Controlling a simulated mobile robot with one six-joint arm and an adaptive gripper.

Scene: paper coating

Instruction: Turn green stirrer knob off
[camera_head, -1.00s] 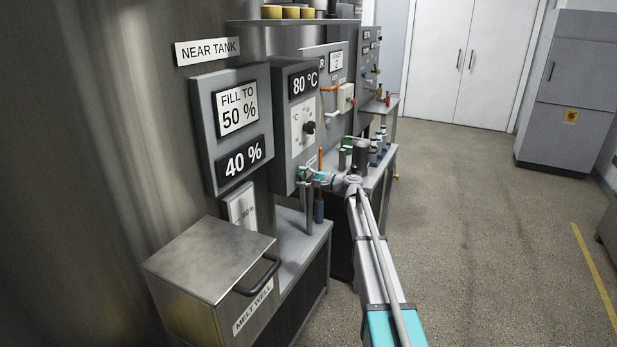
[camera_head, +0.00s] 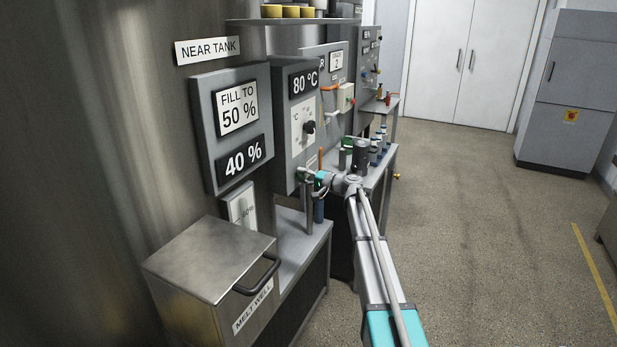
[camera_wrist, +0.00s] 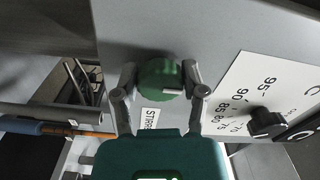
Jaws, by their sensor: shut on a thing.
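The green stirrer knob (camera_wrist: 158,80) is on the grey panel in the wrist view, above a small label (camera_wrist: 150,118) reading "STIRR", the rest hidden. It is round, with a pale bar mark (camera_wrist: 173,91) near its lower right edge. My gripper (camera_wrist: 160,84) has one finger on each side of the knob and is shut on it. In the head view my gripper (camera_head: 308,178) reaches the lower part of the 80 °C panel (camera_head: 283,130); the knob there is too small and covered to make out well.
A black dial knob (camera_wrist: 264,122) sits on the temperature scale to the right of my gripper. A bench with bottles (camera_head: 378,150) stands behind my arm. The melt well box (camera_head: 205,262) is in front at left. The floor at right (camera_head: 480,220) is clear.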

